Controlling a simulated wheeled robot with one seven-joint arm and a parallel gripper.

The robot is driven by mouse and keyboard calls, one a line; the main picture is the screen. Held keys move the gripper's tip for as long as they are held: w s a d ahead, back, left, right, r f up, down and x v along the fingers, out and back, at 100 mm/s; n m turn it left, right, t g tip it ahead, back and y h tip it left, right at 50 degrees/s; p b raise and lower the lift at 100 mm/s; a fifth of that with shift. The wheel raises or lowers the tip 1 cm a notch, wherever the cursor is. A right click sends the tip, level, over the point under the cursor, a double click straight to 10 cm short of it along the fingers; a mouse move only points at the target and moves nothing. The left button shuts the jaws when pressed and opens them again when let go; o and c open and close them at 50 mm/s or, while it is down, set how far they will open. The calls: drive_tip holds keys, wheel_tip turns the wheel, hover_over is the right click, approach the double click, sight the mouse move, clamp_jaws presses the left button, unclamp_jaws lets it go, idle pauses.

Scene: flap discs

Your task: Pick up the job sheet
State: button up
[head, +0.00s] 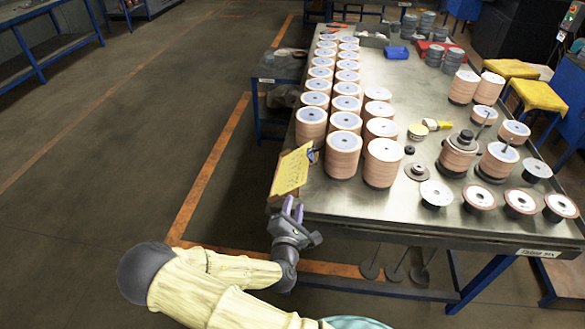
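The job sheet (293,171) is a yellow sheet with handwriting on a brown clipboard with a dark clip at its top right. It is at the table's near left corner, tilted, partly over the left edge. My gripper (293,207) has purple fingertips and is just below the clipboard's lower edge, near the table's front left corner. Its two fingers look apart, with nothing visible between them. Whether a fingertip touches the board cannot be told.
Stacks of flap discs (384,162) stand in rows just right of the clipboard on the metal table (340,205). Loose discs (436,194) lie along the front edge. A low side shelf (278,68) adjoins the table's left side. The floor (120,150) to the left is clear.

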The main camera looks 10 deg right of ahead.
drive_tip(key=p, duration=0.2)
approach(304, 174)
drive_tip(key=w, duration=0.4)
drive_tip(key=shift+w+d+f, duration=0.1)
drive_tip(key=shift+w+d, duration=0.1)
drive_tip(key=shift+w, duration=0.2)
drive_tip(key=w+d+p, duration=0.1)
drive_tip(key=w+p, duration=0.1)
drive_tip(key=w+d+p, duration=0.1)
drive_tip(key=w, duration=0.1)
drive_tip(key=shift+d, duration=0.3)
drive_tip(key=shift+w, duration=0.3)
clamp_jaws()
